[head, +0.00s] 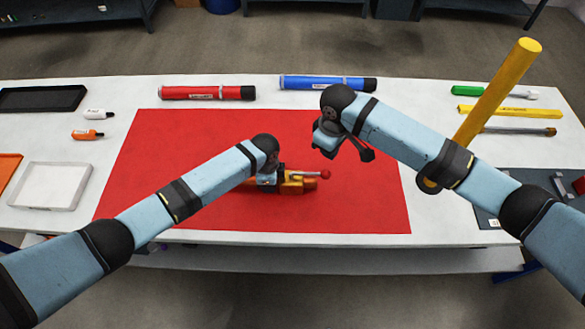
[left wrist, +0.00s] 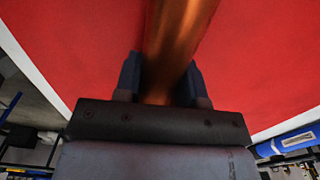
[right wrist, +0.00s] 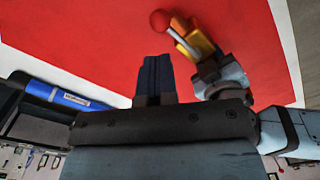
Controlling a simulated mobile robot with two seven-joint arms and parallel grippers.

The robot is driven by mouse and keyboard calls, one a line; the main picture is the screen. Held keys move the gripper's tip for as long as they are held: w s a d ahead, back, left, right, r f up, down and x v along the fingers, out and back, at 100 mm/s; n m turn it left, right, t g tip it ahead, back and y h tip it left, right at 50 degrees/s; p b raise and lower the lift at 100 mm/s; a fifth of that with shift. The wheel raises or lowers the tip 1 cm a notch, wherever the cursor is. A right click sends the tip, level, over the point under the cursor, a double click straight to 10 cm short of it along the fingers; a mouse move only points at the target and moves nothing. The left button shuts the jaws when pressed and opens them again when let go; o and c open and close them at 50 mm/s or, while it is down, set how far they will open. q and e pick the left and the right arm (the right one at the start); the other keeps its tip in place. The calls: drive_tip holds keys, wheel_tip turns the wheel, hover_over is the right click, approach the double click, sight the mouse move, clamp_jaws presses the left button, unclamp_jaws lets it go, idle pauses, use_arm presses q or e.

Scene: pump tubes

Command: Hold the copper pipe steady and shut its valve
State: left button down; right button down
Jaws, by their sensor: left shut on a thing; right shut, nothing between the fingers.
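The copper pipe (left wrist: 178,40) runs between the two fingers of my left gripper (left wrist: 162,85), which is shut on it. In the head view the pipe (head: 247,185) lies low over the red mat, partly hidden by my left arm. The orange-yellow valve body (head: 295,185) sits to the right of my left gripper. Its lever ends in a red ball (head: 326,174) that points right. My right gripper (right wrist: 155,75) is shut and empty, above the mat and behind the valve in the head view. The right wrist view also shows the red ball (right wrist: 160,20) and the valve (right wrist: 195,40), apart from my fingers.
The red mat (head: 150,170) covers the middle of the white table (head: 60,140). A red tube (head: 205,93) and a blue tube (head: 325,83) lie along the back. A yellow post (head: 495,95) stands at the right. Trays (head: 48,180) are at the left.

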sight(310, 174)
drive_tip(key=shift+w+n, duration=0.4)
drive_tip(key=shift+n, duration=0.2)
drive_tip(key=w+d+r+n+g, duration=0.2)
drive_tip(key=w+n, duration=0.7)
drive_tip(key=n, duration=1.3)
drive_tip(key=shift+w+g+y, duration=0.15)
drive_tip(key=shift+g+y, duration=0.15)
drive_tip(key=shift+g, duration=0.4)
drive_tip(key=s+a+f, duration=0.1)
drive_tip(key=s+f, duration=0.5)
drive_tip(key=f, duration=0.4)
drive_tip(key=shift+s+a, duration=0.15)
drive_tip(key=shift+s, duration=0.25)
drive_tip(key=shift+f, duration=0.1)
